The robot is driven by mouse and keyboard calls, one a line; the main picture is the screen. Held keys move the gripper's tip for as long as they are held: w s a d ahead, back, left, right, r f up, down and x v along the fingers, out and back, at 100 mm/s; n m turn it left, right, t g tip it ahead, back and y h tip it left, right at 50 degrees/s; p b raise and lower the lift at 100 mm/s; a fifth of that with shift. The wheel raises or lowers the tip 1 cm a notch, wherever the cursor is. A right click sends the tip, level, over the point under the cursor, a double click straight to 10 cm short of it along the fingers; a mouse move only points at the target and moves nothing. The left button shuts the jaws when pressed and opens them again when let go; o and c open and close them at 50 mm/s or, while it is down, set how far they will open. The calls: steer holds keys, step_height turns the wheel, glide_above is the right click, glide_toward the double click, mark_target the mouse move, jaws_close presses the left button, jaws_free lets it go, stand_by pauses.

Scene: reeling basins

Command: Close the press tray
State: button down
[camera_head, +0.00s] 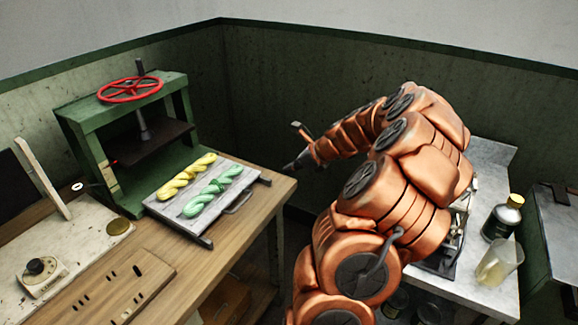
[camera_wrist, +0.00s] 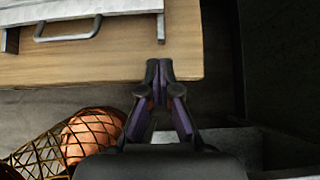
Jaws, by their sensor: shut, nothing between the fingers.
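The press (camera_head: 135,130) is a green frame with a red handwheel (camera_head: 130,89) on top and a dark plate under its screw. Its grey tray (camera_head: 240,200) is pulled out toward the table's front edge and carries a yellow skein (camera_head: 187,176) and a green skein (camera_head: 213,191). The tray's bar handle (camera_head: 239,202) is on its front side. In the wrist view the tray front (camera_wrist: 100,12) and handle (camera_wrist: 67,30) are at the upper left. My gripper (camera_head: 288,167) is shut and empty, right of the tray and apart from it. Its fingertips (camera_wrist: 159,68) are over the table corner.
The wooden table (camera_head: 200,285) holds a slotted board and a pale board with a black knob (camera_head: 40,267) at the left. A bottle (camera_head: 503,218) and a clear beaker (camera_head: 499,262) stand on the right bench. A netted round object (camera_wrist: 85,135) is below the table edge.

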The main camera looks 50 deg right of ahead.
mark_target(259, 176)
steer(key=p+x, duration=0.1)
steer(key=x, duration=0.6)
steer(key=shift+w+a+f, duration=0.15)
steer(key=shift+a, duration=0.05)
steer(key=shift+w+a+r+p, duration=0.1)
steer(key=shift+w+p, duration=0.15)
steer(key=shift+w, duration=0.25)
steer(key=shift+w+a+r+p, duration=0.1)
steer(key=shift+w+p, duration=0.15)
steer(key=shift+w, duration=0.25)
steer(key=shift+w+a+f, duration=0.1)
steer(key=shift+w+a, duration=0.05)
steer(key=shift+w, duration=0.7)
